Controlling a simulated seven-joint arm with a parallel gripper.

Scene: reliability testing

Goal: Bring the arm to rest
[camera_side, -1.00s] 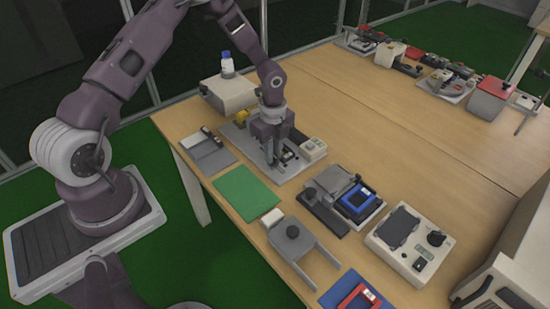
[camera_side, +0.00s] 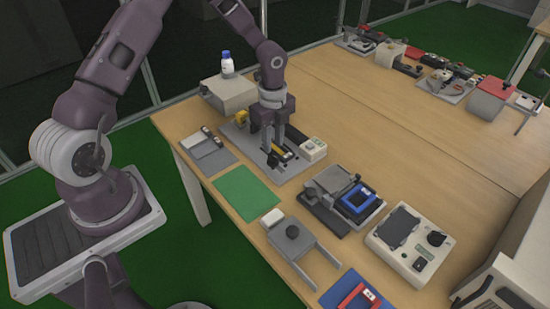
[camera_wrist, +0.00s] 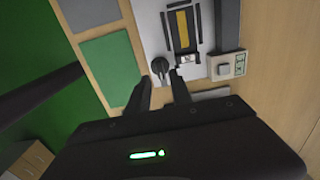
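My gripper (camera_side: 273,151) is above the grey test plate (camera_side: 288,176) on the wooden table. The plate carries a dark fixture with a yellow-and-dark piece (camera_side: 280,155) in it. In the wrist view the two fingers of my gripper (camera_wrist: 160,90) stand apart with nothing visible between them. Beyond the fingertips there, the yellow piece (camera_wrist: 183,28) lies in the dark frame, with a black knob (camera_wrist: 160,66) at its near left. The fingertips appear apart from the fixture, though the exact height is hard to tell.
A green mat (camera_side: 246,192) lies in front of the plate. A device with a blue frame (camera_side: 357,199) and a cream control box (camera_side: 410,244) stand to the right. The table's middle (camera_side: 390,130) is clear.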

